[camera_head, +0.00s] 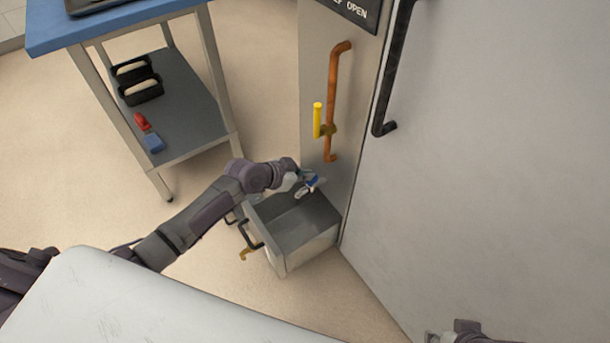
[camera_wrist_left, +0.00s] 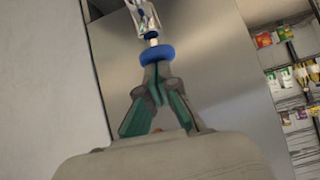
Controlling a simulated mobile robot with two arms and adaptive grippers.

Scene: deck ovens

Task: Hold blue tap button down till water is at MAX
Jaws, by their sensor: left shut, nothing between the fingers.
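The tap (camera_head: 304,191) is a small metal spout over an open grey metal basin (camera_head: 285,262), against the wall panel. Its blue button (camera_head: 312,181) shows as a blue spot in the head view and as a blue ring (camera_wrist_left: 157,54) in the left wrist view. My left gripper (camera_head: 299,177) is shut and empty. In the left wrist view its closed fingertips (camera_wrist_left: 155,68) meet the blue ring's lower edge; I cannot tell how far it is pressed. No water level or MAX mark can be made out. My right gripper (camera_head: 433,337) is barely in frame at the bottom right edge.
A copper pipe (camera_head: 335,90) with a yellow lever (camera_head: 317,120) runs above the tap. A black handle (camera_head: 386,90) is on the large grey door. A blue-topped table (camera_head: 110,22) stands left, with black tins (camera_head: 140,92) on its lower shelf.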

